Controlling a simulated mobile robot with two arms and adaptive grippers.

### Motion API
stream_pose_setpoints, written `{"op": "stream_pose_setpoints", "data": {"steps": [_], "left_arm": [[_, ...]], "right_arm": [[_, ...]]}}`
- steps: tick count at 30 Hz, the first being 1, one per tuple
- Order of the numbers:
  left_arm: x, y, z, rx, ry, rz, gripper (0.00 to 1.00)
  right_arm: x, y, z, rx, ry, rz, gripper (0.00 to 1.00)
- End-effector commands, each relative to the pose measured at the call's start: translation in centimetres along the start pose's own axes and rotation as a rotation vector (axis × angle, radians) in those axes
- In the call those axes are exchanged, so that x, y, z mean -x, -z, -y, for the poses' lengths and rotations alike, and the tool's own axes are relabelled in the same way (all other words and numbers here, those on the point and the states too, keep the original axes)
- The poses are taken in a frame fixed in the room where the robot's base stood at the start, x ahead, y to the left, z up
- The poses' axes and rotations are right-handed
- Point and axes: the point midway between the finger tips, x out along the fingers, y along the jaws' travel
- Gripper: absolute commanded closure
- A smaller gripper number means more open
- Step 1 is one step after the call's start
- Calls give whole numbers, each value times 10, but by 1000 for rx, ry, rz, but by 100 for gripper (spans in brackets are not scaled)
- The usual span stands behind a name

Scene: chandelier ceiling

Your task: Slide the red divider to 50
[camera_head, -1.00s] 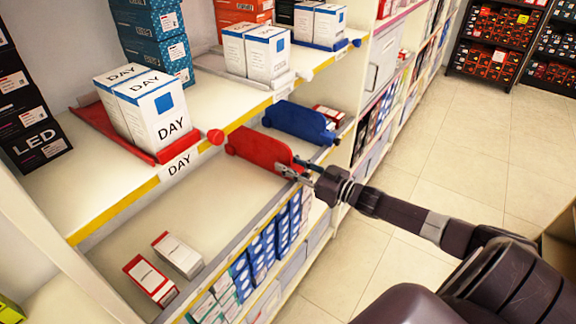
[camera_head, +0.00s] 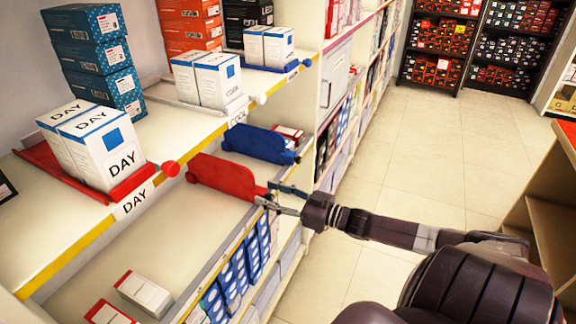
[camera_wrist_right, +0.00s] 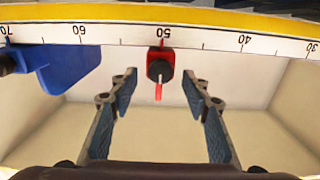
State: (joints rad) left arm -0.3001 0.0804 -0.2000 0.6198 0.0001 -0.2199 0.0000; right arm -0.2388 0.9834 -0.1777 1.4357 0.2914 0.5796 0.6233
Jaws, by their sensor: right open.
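The red divider (camera_head: 222,178) stands on the lower shelf, left of and nearer than the blue divider (camera_head: 258,145). In the right wrist view its red front end (camera_wrist_right: 160,66) sits under the ruler strip (camera_wrist_right: 120,33), at about the 50 mark. The blue divider (camera_wrist_right: 58,68) shows there around 60 to 70. My right gripper (camera_head: 280,198) is at the front end of the red divider. In the wrist view the right gripper (camera_wrist_right: 159,88) is open, its fingers either side of the red end with clear gaps. My left gripper is not in view.
White DAY boxes (camera_head: 107,155) stand on a red tray (camera_head: 40,158) on the upper shelf, with a red knob (camera_head: 170,169) at its edge. Small boxes (camera_head: 144,293) lie on the lower shelf. The aisle floor (camera_head: 440,150) is clear. A wooden unit (camera_head: 540,205) stands at right.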

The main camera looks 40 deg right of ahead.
Motion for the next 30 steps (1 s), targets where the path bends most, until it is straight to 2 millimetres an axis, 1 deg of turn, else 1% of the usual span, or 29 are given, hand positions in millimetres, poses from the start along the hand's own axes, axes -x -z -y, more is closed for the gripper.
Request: {"op": "stream_pose_setpoints", "data": {"steps": [1, 6, 12, 18, 30], "left_arm": [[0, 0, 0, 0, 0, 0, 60], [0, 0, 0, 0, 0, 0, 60], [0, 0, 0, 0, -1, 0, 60], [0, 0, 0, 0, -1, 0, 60], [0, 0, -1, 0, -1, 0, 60]], "right_arm": [[8, -1, 0, -1, 0, 4, 56], [30, -1, 0, -1, 0, 4, 56], [49, -1, 0, 0, -1, 3, 56], [57, 0, 0, 1, 1, 0, 56], [57, 0, 0, 1, 0, 0, 56]]}}
